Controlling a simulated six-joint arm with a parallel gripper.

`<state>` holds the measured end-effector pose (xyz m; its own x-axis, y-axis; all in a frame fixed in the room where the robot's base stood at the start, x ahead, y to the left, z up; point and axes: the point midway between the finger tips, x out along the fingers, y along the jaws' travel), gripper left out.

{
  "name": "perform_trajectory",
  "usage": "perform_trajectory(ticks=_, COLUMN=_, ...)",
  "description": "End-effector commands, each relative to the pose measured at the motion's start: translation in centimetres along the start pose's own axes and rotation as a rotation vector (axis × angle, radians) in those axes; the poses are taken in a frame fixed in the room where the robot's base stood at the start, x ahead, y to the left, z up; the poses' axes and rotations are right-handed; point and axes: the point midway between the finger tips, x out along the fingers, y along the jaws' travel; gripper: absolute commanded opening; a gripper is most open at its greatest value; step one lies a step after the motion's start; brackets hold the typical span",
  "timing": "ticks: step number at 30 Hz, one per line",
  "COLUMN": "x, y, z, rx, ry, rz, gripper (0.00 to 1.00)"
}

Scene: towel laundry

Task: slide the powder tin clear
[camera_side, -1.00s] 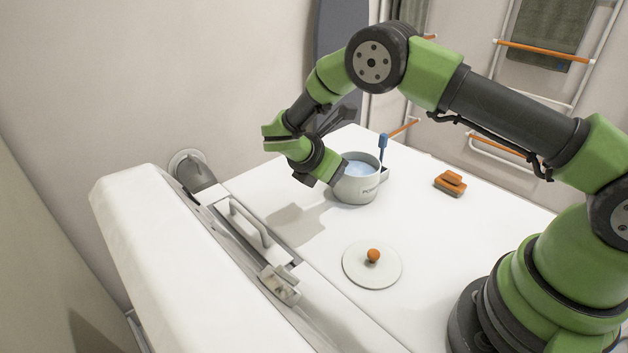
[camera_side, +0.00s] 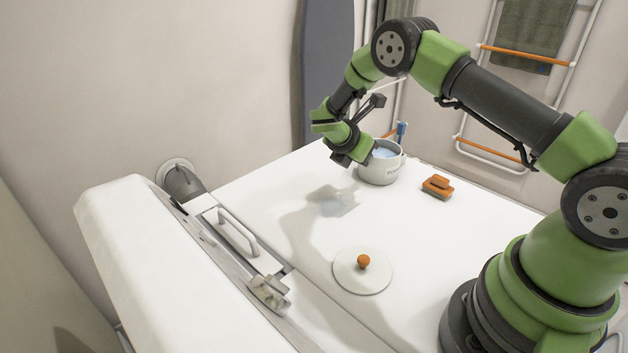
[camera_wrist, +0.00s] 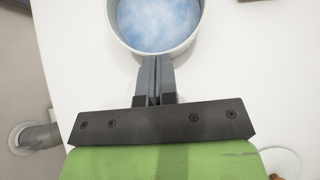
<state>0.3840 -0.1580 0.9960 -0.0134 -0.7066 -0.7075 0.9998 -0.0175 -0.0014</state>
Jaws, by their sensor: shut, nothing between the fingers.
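The powder tin (camera_side: 380,172) is a pale grey, open, upright pot of light-blue powder on the white top, towards its far edge. A blue handle (camera_side: 401,132) sticks up at its far side. In the wrist view the tin (camera_wrist: 190,48) is at the top, cut off by the frame. My gripper (camera_side: 347,160) is shut and empty, at the tin's left side in the side view. In the wrist view its closed fingers (camera_wrist: 156,62) reach the tin's near rim. They look close against it, but contact is not certain.
A round white lid with an orange knob (camera_side: 363,262) lies nearer the front. An orange and grey brush or sponge (camera_side: 437,187) lies right of the tin. A hinged white lid with a handle (camera_side: 238,232) is at left. The top between is clear.

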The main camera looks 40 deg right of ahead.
Motion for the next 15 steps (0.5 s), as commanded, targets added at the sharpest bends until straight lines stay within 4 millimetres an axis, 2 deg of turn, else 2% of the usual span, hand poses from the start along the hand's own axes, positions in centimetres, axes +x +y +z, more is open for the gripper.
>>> perform_trajectory(ticks=7, x=-3.0, y=0.1, z=-3.0, rx=-0.005, ry=-0.001, rz=0.006, gripper=0.0)
perform_trajectory(ticks=15, x=-9.5, y=0.1, z=-2.6, rx=0.001, ry=0.0, rz=0.008, gripper=0.0)
